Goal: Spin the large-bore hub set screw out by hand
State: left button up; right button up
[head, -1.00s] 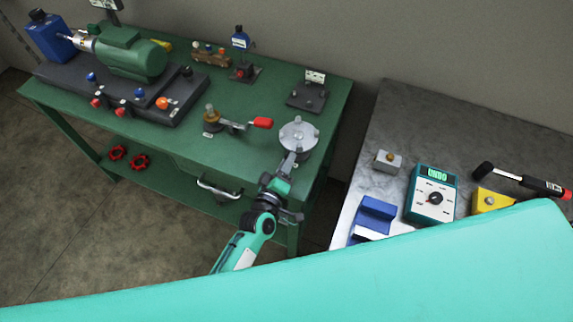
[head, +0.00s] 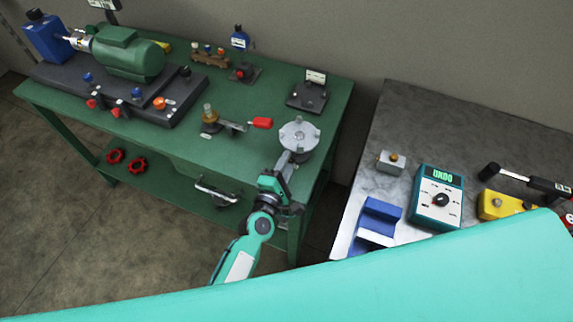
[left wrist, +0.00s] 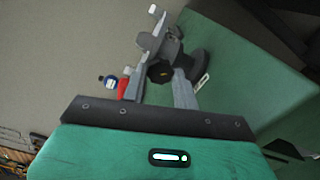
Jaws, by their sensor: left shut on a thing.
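The grey round hub (head: 299,134) with small lugs stands near the front right corner of the green bench. My left gripper (head: 287,162) reaches up to its near side from the front. In the left wrist view, the gripper's fingers (left wrist: 160,88) are closed around a dark knob-like screw (left wrist: 160,72). The grey hub (left wrist: 152,42) shows behind it. How far the screw sits in the hub is hidden. My right gripper is out of view.
The green bench (head: 180,150) also holds a motor (head: 128,55), a red-handled clamp (head: 262,123) and a dark block (head: 312,95). The grey table at right carries a teal dial box (head: 437,198), a blue block (head: 380,215) and a hammer-like tool (head: 530,178).

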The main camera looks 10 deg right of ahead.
pick_arm(q)
jog(key=shift+n, duration=0.3)
jog(key=o, duration=1)
jog(key=b+v, duration=0.2)
jog(key=v, duration=1.1)
jog(key=shift+s+a, duration=0.25)
jog(key=shift+s, duration=0.05)
jog(key=shift+f, duration=0.1)
